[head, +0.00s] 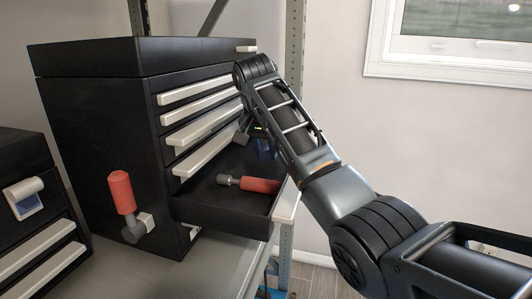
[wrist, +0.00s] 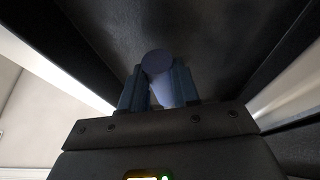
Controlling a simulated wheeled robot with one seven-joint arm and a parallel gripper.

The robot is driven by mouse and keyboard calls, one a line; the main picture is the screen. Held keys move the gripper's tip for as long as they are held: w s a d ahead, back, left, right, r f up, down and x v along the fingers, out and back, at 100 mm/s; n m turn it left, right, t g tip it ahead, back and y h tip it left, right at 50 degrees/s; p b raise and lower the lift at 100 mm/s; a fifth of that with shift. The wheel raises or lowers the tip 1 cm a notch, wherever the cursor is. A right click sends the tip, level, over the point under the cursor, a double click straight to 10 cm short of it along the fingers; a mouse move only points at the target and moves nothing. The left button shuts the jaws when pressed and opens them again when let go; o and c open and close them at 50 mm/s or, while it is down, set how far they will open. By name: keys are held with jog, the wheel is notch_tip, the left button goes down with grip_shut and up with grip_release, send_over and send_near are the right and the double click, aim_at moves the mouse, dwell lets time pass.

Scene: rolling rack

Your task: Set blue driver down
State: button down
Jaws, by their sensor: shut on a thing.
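In the wrist view, the blue driver (wrist: 158,62) shows as a pale blue rounded end and shaft between the two blue fingers of my gripper (wrist: 160,82), which is shut on it. The driver points into the dark inside of an open drawer (head: 222,216) of the black tool chest (head: 105,130). In the head view, my gripper (head: 262,146) is over the back right part of this drawer, mostly hidden behind my arm. The driver cannot be made out clearly there. Whether it touches the drawer floor cannot be told.
A red-handled tool (head: 260,185) with a grey head lies in the open drawer, close to my gripper. The drawers above are close over the gripper. A second black chest (head: 22,160) stands at left.

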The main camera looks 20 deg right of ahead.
jog(key=shift+f, duration=0.85)
jog(key=c, duration=0.8)
grip_release()
jog(key=shift+f, duration=0.1)
jog(key=shift+v, duration=6.1)
jog(key=shift+d, duration=0.1)
